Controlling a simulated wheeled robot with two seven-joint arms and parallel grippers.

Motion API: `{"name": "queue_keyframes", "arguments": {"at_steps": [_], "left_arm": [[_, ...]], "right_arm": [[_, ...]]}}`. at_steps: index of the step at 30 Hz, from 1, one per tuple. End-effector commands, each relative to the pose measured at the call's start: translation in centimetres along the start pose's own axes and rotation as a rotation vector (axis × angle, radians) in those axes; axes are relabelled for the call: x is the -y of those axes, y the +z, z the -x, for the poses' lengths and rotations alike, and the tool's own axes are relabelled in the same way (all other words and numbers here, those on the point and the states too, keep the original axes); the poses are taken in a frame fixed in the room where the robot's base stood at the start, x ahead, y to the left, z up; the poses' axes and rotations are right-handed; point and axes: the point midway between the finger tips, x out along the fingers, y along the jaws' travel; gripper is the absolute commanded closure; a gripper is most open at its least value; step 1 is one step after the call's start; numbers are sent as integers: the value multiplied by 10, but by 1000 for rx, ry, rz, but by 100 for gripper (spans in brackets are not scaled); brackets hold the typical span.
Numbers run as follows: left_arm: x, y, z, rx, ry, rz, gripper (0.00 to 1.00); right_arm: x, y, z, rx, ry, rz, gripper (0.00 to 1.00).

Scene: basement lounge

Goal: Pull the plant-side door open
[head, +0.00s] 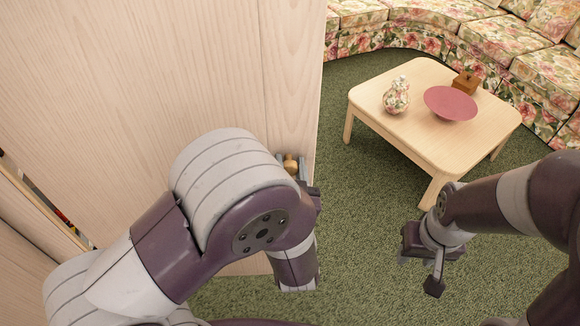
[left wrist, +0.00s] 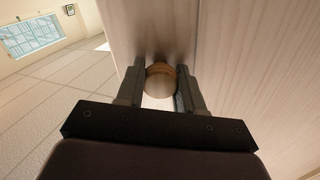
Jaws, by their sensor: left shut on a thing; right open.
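A pale wood door (head: 215,60) fills the left of the head view, its free edge facing the coffee table. A round brass-coloured knob (head: 290,162) is near that edge. My left gripper (head: 291,168) is shut on the knob, which also shows between its two fingers in the left wrist view (left wrist: 160,80). My left arm hides part of the door and most of the gripper. The door stands open at an angle, with a narrow gap at the far left. My right gripper (head: 421,272) is open and empty above the carpet. No plant is visible.
A low wooden coffee table (head: 425,150) holds a floral vase (head: 396,97), a pink bowl (head: 450,103) and a small wooden box (head: 466,82). A floral sofa (head: 480,40) is behind it. Green carpet (head: 365,220) is clear between door and table.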

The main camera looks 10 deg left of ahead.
Motion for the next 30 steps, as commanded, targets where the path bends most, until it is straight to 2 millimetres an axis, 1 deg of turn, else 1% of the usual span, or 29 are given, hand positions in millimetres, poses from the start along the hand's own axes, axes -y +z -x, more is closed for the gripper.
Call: {"name": "queue_keyframes", "arguments": {"at_steps": [4,5,6,7,15,17,19,20,23,27,30], "left_arm": [[0,0,0,0,1,0,100],[0,0,0,0,1,0,60],[0,0,0,0,1,0,47],[0,0,0,0,1,0,37],[0,0,0,0,1,0,37],[-1,0,2,0,3,0,37],[-2,1,8,-1,4,0,37],[-2,1,12,-1,5,0,37],[-3,2,33,-2,10,1,37],[-4,3,70,-3,12,0,37],[-3,2,94,-2,11,1,37]], "right_arm": [[0,0,0,0,0,0,57],[0,0,0,0,0,0,57],[0,0,0,0,0,0,57],[0,0,0,0,0,0,57],[0,0,0,0,0,0,57],[0,0,-1,0,0,0,57],[0,0,-3,0,0,0,57],[0,1,-5,0,0,0,57],[0,1,-11,0,0,0,57],[0,2,-19,0,0,0,57],[0,3,-23,0,0,0,57]]}}
